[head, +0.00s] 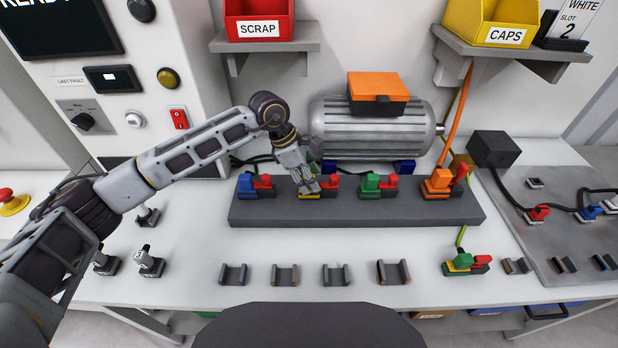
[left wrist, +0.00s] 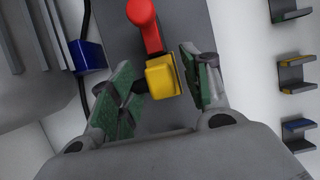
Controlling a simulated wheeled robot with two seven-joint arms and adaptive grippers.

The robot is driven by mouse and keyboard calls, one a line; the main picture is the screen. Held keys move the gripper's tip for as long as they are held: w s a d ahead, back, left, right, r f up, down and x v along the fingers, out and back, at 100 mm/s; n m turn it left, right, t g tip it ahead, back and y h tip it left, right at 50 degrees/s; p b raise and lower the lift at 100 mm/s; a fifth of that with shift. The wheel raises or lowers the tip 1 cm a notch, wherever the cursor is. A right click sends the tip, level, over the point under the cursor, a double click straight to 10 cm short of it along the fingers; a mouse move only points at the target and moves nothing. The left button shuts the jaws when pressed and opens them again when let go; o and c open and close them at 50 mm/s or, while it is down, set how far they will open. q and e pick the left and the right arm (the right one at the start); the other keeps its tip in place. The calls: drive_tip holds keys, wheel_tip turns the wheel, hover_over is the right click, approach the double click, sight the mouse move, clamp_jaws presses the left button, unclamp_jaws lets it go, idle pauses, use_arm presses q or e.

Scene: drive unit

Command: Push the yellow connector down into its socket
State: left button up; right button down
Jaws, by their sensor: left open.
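The yellow connector (left wrist: 162,78) sits on the dark grey block, between the spread fingers of my left gripper (left wrist: 157,85) in the left wrist view. A red lever (left wrist: 145,25) stands right beside it. In the head view my left gripper (head: 309,186) is over the yellow connector (head: 309,196), hiding much of it, with the red lever (head: 332,181) to its right. The left gripper is open, and I see a gap between its right finger and the connector. I cannot tell how deep the connector sits; its socket is hidden. My right gripper is not in view.
The grey block (head: 400,212) also carries blue, green and orange connectors with red levers. A ribbed motor (head: 370,135) stands close behind. Several empty holders (head: 284,274) line the table's front. A green connector (head: 463,261) sits front right.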

use_arm(q)
drive_tip(key=v, duration=1.1)
drive_tip(key=shift+r, duration=0.3)
drive_tip(key=shift+a+r, duration=0.1)
drive_tip(key=shift+a, duration=0.05)
drive_tip(key=shift+r+p, duration=1)
drive_tip(key=shift+r, duration=1.4)
wheel_tip(320, 180, up, 9)
drive_tip(key=p, duration=0.9)
